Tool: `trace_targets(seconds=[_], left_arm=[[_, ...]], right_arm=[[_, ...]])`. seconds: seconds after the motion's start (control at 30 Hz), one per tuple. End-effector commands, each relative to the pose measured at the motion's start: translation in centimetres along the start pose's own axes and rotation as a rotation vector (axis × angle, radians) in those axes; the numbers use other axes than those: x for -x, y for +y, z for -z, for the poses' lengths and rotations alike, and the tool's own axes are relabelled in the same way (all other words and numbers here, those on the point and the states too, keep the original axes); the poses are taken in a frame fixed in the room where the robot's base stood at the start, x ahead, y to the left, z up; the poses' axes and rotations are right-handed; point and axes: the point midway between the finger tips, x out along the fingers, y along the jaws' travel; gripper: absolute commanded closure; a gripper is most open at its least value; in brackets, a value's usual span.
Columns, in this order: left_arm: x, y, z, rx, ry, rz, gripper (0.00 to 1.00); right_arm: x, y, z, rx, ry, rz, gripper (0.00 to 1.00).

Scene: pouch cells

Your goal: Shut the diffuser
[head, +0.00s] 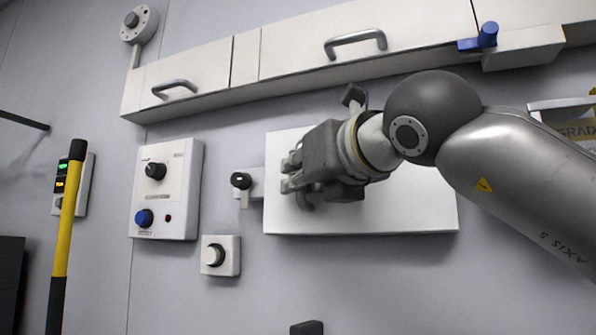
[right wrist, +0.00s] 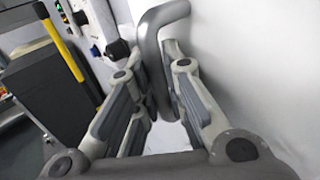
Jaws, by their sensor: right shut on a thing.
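A white rectangular panel (head: 420,205) is on the grey wall, right of centre in the head view. I cannot tell from its look alone whether it is the diffuser, or whether it sits flush with the wall. My right gripper (head: 289,176) is at the panel's left part, its arm coming in from the right. In the right wrist view a bent grey bar handle (right wrist: 150,55) stands between the fingers, and my right gripper (right wrist: 152,88) is shut on it. In the head view the gripper hides most of this handle. My left gripper is not in view.
A black knob latch (head: 241,181) is just left of the panel. A control box (head: 180,192) and a small button box (head: 229,256) are further left, beyond them a yellow and black pole (head: 68,215). White cabinets (head: 285,60) with bar handles run above.

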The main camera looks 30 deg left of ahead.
Motion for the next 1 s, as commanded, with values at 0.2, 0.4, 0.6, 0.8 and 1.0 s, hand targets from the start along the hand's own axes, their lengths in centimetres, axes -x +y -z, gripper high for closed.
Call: trace_targets(seconds=[0.2,0.4,0.6,0.8,1.0], left_arm=[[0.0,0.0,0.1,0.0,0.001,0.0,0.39],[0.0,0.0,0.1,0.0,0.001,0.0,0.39],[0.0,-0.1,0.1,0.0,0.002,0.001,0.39],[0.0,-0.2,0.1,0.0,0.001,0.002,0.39],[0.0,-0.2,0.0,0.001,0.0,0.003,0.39]], right_arm=[[0.0,-0.2,0.0,0.005,0.0,0.004,1.0],[0.0,-0.2,0.0,0.005,0.0,0.004,0.77],[0.0,-0.2,0.0,0.002,0.0,0.004,0.66],[0.0,-0.2,0.0,0.001,0.0,0.004,0.66],[1.1,-0.2,-0.1,0.001,-0.001,0.003,0.66]])
